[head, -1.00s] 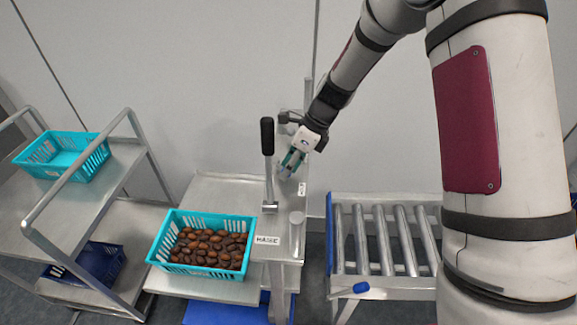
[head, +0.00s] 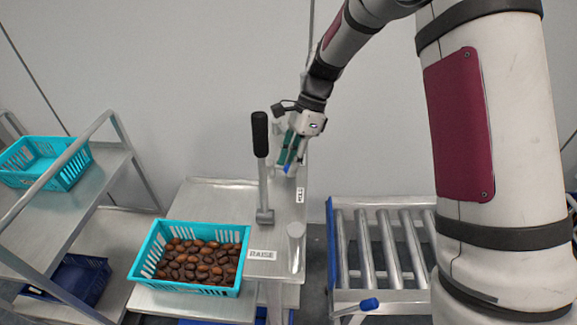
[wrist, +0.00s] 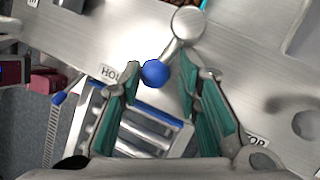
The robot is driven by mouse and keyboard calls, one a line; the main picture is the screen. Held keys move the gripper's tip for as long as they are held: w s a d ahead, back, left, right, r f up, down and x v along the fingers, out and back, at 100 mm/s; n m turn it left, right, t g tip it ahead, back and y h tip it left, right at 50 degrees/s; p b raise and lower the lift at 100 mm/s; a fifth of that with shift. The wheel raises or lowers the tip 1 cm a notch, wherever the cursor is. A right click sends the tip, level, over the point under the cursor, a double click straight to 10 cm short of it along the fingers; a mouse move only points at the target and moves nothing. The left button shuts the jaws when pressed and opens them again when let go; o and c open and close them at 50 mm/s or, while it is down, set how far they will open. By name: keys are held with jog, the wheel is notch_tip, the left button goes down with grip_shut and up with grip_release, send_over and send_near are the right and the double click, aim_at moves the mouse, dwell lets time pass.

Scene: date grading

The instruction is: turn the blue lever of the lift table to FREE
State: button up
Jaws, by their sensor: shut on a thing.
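The steel lift table (head: 215,210) stands in the middle of the head view. Its lever has a blue ball knob (wrist: 154,73) and a short metal stem running to a round pivot (wrist: 188,20) in the wrist view. In the head view my gripper (head: 290,166) is at the table's far right part, hiding most of the lever. No FREE label is readable.
A black-gripped upright handle (head: 260,135) stands left of my gripper, near a RAISE label (head: 263,255). A turquoise crate of dates (head: 150,250) is at the table's left front. A roller conveyor (head: 333,250) is at right, a shelf cart (head: 100,165) at left.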

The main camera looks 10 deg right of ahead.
jog(key=n+b, duration=0.1)
jog(key=w+n+b, duration=0.1)
jog(key=n, duration=0.1)
jog(key=shift+w+a+f+g+h, duration=0.1)
jog(key=shift+w+a+g+h, duration=0.05)
jog(key=shift+a+g+h, duration=0.2)
jog(key=n+b, duration=0.1)
jog(key=w+n+g+h+b, duration=0.1)
jog(key=n, duration=0.1)
jog(key=shift+w+a+n+h, duration=0.1)
jog(key=shift+w+n+h, duration=0.1)
jog(key=shift+n+h, duration=0.1)
jog(key=n+b, duration=0.1)
jog(key=w+n+h+b, duration=0.1)
jog(key=n, duration=0.1)
jog(key=w+a+n+h, duration=0.1)
jog(key=n, duration=0.1)
jog(key=shift+b, duration=0.4)
grip_shut()
jog(key=shift+w+a+n+h, duration=0.15)
jog(key=shift+w+n+h, duration=0.15)
jog(key=shift+n, duration=0.5)
jog(key=shift+a, duration=0.15)
jog(key=o, duration=1.2)
grip_release()
jog(key=shift+c, duration=0.2)
